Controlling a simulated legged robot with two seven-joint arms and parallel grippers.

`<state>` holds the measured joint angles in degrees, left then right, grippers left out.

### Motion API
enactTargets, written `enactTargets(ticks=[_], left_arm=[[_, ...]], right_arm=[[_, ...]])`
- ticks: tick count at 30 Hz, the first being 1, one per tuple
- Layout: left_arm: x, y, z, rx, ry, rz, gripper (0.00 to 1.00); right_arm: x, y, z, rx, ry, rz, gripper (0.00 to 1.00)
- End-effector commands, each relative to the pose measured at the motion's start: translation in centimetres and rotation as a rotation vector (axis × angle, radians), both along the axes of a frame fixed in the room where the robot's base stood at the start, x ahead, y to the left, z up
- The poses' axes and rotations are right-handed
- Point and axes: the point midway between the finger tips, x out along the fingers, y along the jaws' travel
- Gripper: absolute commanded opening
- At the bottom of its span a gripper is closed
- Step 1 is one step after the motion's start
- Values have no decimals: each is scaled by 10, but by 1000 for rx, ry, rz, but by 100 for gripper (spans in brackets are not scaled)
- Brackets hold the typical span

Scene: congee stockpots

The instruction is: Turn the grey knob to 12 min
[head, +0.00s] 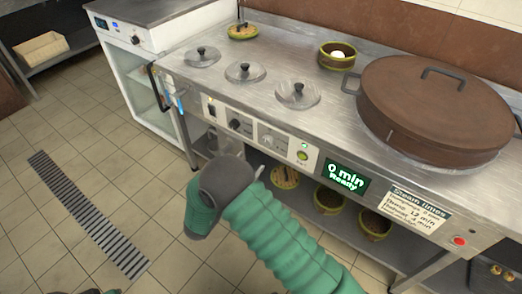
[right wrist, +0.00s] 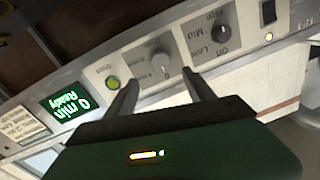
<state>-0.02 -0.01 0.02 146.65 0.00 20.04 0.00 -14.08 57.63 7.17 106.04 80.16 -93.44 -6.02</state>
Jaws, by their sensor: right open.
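The grey knob (right wrist: 160,66) is on the cooker's front panel, between a green button and a black knob. It also shows in the head view (head: 268,139). My right gripper (right wrist: 160,77) is open, its fingers pointing at the panel, one to each side of the grey knob in the right wrist view. I cannot tell whether the tips reach around it or touch it. The display (head: 346,178) reads "0 min Ready"; it also shows in the right wrist view (right wrist: 68,103).
The black knob (right wrist: 222,37) and lit green button (right wrist: 113,83) flank the grey knob. A steam times sign (head: 416,211) and red button (head: 459,241) are farther right. A big brown steamer (head: 434,105) and several lids stand on top. Bowls sit on the shelf below.

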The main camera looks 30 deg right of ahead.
Motion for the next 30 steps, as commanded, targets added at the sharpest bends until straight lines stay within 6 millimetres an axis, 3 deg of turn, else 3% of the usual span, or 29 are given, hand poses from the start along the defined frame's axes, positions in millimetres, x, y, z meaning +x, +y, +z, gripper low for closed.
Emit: enactTargets(ticks=[6,12,23,30], left_arm=[[0,0,-22,0,1,1,23],[0,0,-31,0,1,0,23],[0,0,-31,0,1,1,23],[0,0,-31,0,1,1,23]], right_arm=[[25,-52,-4,1,-3,-3,62],[41,-83,-3,2,-2,-1,62],[45,-91,0,2,0,2,62],[45,-91,0,2,0,2,31]])
